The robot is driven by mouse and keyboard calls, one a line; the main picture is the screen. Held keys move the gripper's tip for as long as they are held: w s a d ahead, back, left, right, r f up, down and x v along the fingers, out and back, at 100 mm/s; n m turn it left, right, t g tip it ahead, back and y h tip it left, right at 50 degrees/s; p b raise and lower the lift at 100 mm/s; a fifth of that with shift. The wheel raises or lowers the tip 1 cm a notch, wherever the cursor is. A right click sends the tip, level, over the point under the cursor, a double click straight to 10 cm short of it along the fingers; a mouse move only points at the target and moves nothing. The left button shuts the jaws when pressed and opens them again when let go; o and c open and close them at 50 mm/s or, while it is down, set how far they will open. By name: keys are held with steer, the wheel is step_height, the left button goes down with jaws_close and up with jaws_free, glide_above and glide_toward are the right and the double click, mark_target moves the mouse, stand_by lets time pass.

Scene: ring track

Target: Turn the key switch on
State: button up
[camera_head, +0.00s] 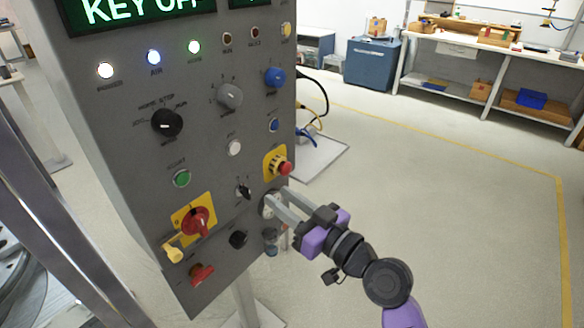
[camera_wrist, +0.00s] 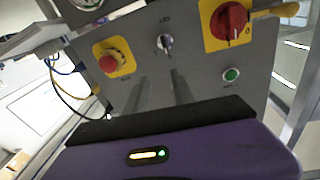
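A red emergency stop (camera_head: 284,168) on yellow sits just above my fingers. A red rotary switch (camera_head: 195,221) with a yellow tag is to the left. A black knob (camera_head: 238,239) and a red handle (camera_head: 202,275) are lower. The floor right of the panel is clear.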

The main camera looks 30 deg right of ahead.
mark_target(249, 191)
steer(key=w+a, duration=0.1)
steer(key=w, duration=0.1)
steer(key=w+a+f+n+y+p, duration=0.1)
steer(key=w, duration=0.2)
steer(key=w+a+n+g+p, duration=0.1)
steer(key=w, duration=0.1)
steer(key=shift+w+a+f+y, duration=0.15)
steer(key=shift+f+y, duration=0.15)
steer(key=shift+f, duration=0.1)
steer(key=shift+c, duration=0.2)
jaws_close()
